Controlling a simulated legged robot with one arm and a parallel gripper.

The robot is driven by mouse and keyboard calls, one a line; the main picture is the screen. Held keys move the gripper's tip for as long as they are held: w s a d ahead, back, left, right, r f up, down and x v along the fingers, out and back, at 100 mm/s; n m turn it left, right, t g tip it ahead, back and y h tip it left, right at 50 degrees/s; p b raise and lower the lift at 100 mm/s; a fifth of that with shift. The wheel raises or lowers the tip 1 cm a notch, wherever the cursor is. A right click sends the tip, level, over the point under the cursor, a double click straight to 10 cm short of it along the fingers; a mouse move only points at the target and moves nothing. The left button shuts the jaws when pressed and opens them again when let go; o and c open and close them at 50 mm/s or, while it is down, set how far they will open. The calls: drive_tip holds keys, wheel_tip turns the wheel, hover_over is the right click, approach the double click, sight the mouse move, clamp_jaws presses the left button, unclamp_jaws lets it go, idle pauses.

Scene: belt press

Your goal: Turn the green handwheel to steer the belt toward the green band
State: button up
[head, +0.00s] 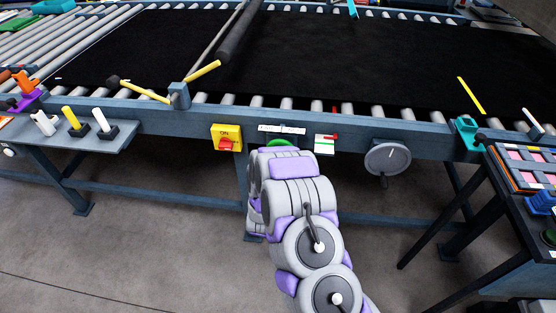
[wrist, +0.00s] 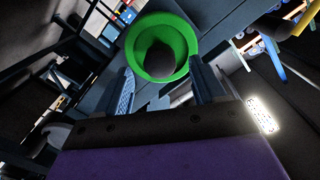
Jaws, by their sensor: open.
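The green handwheel (head: 281,142) shows as a thin green arc on the frame's front rail, mostly hidden behind my arm. In the wrist view the green handwheel (wrist: 186,34) is a round ring with a dark centre, just ahead of my gripper (wrist: 164,80). The two fingers are apart, one on each side below the wheel, with nothing held between them. Contact with the rim cannot be told. The black belt (head: 340,60) lies on the rollers. A small white card (head: 325,149) with a green band and a red pointer sits right of the handwheel.
A yellow switch box (head: 227,138) with a red knob is left of the handwheel. A grey handwheel (head: 388,158) is to the right. A side shelf (head: 110,140) and a dark table (head: 520,235) flank the press. Open floor lies in front.

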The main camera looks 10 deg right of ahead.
drive_tip(key=p+v, duration=0.1)
drive_tip(key=v, duration=1.2)
drive_tip(key=shift+a+f, duration=0.1)
